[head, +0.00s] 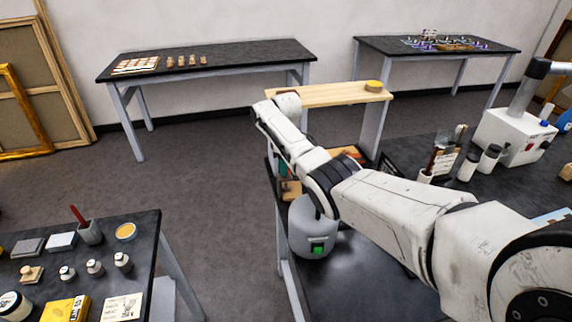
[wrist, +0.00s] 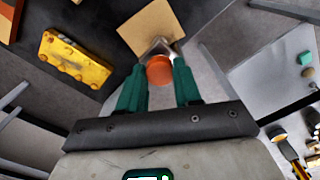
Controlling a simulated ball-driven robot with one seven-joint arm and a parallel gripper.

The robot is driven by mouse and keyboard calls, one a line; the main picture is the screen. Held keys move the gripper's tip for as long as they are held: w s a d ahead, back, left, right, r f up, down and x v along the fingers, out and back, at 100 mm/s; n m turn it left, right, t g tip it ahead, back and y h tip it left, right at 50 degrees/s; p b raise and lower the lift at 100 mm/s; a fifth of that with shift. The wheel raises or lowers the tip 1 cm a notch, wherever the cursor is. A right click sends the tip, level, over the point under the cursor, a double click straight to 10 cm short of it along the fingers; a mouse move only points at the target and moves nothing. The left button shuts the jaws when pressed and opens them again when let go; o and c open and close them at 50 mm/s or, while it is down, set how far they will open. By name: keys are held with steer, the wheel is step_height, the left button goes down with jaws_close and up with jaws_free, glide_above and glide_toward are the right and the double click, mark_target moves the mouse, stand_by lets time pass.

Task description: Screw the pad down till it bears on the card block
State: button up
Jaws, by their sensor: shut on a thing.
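In the wrist view my gripper (wrist: 160,72) has two green fingers closed on the sides of a round orange knob (wrist: 159,70). A grey metal part (wrist: 158,46) shows just beyond the knob, between it and a flat tan piece (wrist: 146,27). I cannot tell whether this tan piece is the card block. The pad cannot be made out, so its contact with the block cannot be judged. In the head view my own arm covers most of the work spot, and the knob is not clearly visible there.
A yellow studded object (wrist: 75,58) lies left of my gripper in the wrist view. In the head view a pale wooden shelf (head: 325,95) stands behind my arm. A white box device (head: 510,135) and jars stand right. A dark table (head: 150,240) with small pots stands left; floor between is clear.

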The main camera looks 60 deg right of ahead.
steer(key=m, duration=0.7)
steer(key=shift+w, duration=0.1)
steer(key=m, duration=0.6)
steer(key=shift+m, duration=0.4)
steer(key=m+b, duration=0.1)
steer(key=m, duration=0.5)
steer(key=m+b, duration=0.1)
steer(key=m, duration=0.5)
steer(key=shift+r+m+b, duration=0.1)
steer(key=shift+m+b, duration=0.2)
steer(key=shift+b, duration=0.05)
steer(key=o, duration=1)
steer(key=shift+o, duration=0.2)
step_height(320, 180, up, 11)
steer(key=b, duration=0.2)
